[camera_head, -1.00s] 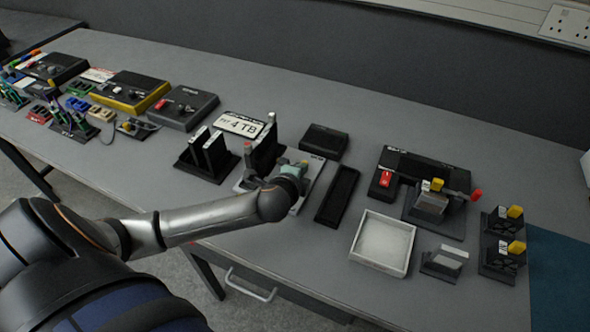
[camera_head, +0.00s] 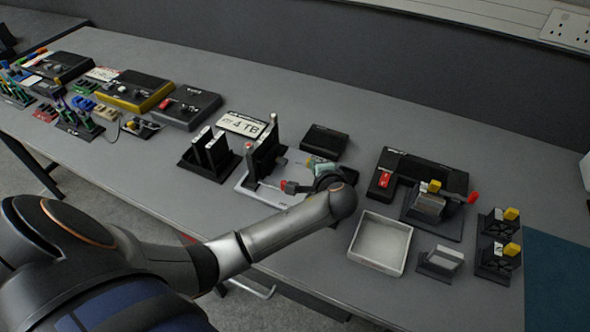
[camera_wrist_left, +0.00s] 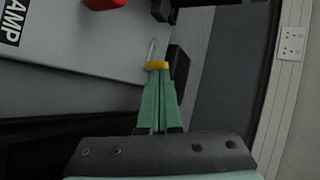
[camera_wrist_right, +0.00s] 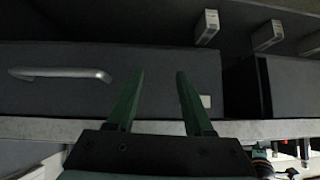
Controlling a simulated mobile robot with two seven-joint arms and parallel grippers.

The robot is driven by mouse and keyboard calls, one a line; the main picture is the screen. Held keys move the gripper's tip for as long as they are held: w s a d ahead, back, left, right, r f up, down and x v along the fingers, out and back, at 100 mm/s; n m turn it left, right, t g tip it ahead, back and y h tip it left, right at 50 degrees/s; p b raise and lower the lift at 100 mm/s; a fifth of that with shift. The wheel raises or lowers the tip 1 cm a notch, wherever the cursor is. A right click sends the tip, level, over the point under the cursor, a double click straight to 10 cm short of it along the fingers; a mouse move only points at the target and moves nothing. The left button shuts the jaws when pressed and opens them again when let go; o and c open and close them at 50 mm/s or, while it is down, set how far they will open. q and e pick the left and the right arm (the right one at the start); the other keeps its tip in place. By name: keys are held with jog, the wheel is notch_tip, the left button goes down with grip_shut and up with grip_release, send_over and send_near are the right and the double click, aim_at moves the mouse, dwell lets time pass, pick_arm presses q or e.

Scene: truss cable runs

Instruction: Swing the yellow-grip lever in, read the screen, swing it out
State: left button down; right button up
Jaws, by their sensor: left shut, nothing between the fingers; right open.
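The yellow grip (camera_wrist_left: 158,65) shows in the left wrist view right at the tips of my left fingers, with a thin metal rod (camera_wrist_left: 151,48) beyond it. My left gripper (camera_wrist_left: 159,72) is shut, with nothing held between its green fingers. In the head view my left gripper (camera_head: 315,164) is over the right side of a light baseplate (camera_head: 245,188), partly hidden by my wrist. A dark upright block (camera_head: 264,158) and a red-tipped part (camera_head: 290,186) stand on this plate. A white sign (camera_head: 243,124) reading "4 TB" lies behind. My right gripper (camera_wrist_right: 155,100) is open and empty before a drawer front.
A black box (camera_head: 325,141) lies just behind the left gripper. A white open tray (camera_head: 381,242) is right of my forearm, near a black device (camera_head: 423,175) with yellow and red grips. The drawer handle (camera_wrist_right: 60,74) shows in the right wrist view.

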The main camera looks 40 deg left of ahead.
pick_arm(q)
jog(key=shift+w+d+n+g+y+b, duration=0.15)
jog(key=shift+w+n+g+y, duration=0.3)
jog(key=shift+n+g, duration=0.25)
jog(key=shift+w+n+g+y+b, duration=0.15)
jog(key=shift+w+n+g+y, duration=0.4)
jog(key=shift+n, duration=0.25)
jog(key=shift+w, duration=0.5)
jog(key=shift+s+a, duration=0.1)
jog(key=shift+a, duration=0.1)
jog(key=shift+s+a+r+p, duration=0.1)
jog(key=shift+s+a+p, duration=0.05)
jog(key=shift+a+p, duration=0.3)
jog(key=shift+s+a, duration=0.2)
jog(key=shift+a, duration=0.05)
jog(key=shift+p, duration=0.3)
